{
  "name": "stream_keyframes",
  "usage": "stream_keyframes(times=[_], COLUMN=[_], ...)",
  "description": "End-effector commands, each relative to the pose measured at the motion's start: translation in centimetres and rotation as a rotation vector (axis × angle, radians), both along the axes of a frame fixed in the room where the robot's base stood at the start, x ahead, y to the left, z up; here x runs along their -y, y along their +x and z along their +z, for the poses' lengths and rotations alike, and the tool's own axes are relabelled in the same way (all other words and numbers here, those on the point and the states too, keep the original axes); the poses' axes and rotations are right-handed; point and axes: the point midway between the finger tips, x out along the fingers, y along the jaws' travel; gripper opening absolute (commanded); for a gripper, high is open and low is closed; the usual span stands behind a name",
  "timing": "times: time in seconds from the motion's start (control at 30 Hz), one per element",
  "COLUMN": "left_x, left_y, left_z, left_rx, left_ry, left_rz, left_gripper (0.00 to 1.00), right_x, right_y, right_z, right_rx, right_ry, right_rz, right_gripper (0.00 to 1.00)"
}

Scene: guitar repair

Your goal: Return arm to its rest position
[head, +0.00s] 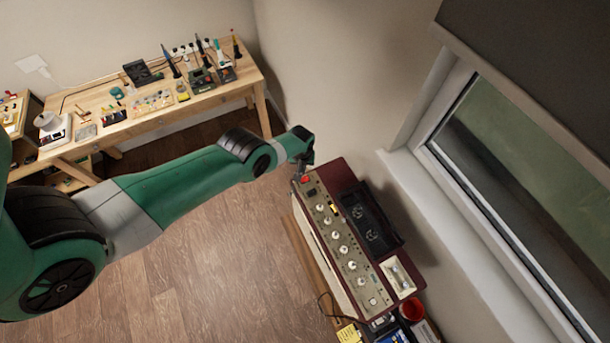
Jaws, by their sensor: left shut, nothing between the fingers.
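My left arm comes in from the left, green with grey and black joints, and reaches across to the amplifier (338,248). My left gripper (300,177) is small and dark in this view, shut and empty. It is at the amplifier's far left end, close by a red button or light (305,179) on the control panel. I cannot tell whether the fingertips touch the panel. My right gripper is not in view.
A wooden workbench (148,112) with several tools stands at the back left. A cassette deck (370,222) sits on the amplifier. A red cup (412,309) stands at its near end. A window (500,170) is on the right. Open wooden floor (215,270) lies left of the amplifier.

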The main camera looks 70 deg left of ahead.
Motion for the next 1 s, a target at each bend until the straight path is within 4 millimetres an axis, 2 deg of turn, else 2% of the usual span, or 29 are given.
stream_keyframes(times=[0.07, 0.6, 0.7, 0.77, 0.87, 0.97, 1.0], left_x=[0.0, 0.0, -0.1, -0.3, -0.8, -0.8, -0.5], left_y=[0.0, 0.0, 0.5, 1.8, 6.2, 12.4, 14.9], left_z=[0.7, 0.5, 0.8, 1.5, 4.3, 9.3, 11.9], left_rx=[-0.001, 0.000, 0.010, 0.039, 0.135, 0.285, 0.351], left_ry=[0.000, 0.000, 0.006, 0.023, 0.080, 0.169, 0.207], left_rz=[0.000, 0.000, -0.007, -0.024, -0.084, -0.178, -0.219], left_gripper=[0.00, 0.00, 0.00, 0.00, 0.00, 0.00, 0.00], right_x=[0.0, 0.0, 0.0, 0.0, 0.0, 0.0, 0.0], right_y=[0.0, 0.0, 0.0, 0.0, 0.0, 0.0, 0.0], right_z=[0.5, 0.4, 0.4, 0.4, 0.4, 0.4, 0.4], right_rx=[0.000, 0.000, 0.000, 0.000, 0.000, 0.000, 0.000], right_ry=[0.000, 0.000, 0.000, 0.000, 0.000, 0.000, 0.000], right_rz=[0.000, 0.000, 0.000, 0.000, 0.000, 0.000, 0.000], right_gripper=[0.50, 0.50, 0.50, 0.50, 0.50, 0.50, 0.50])
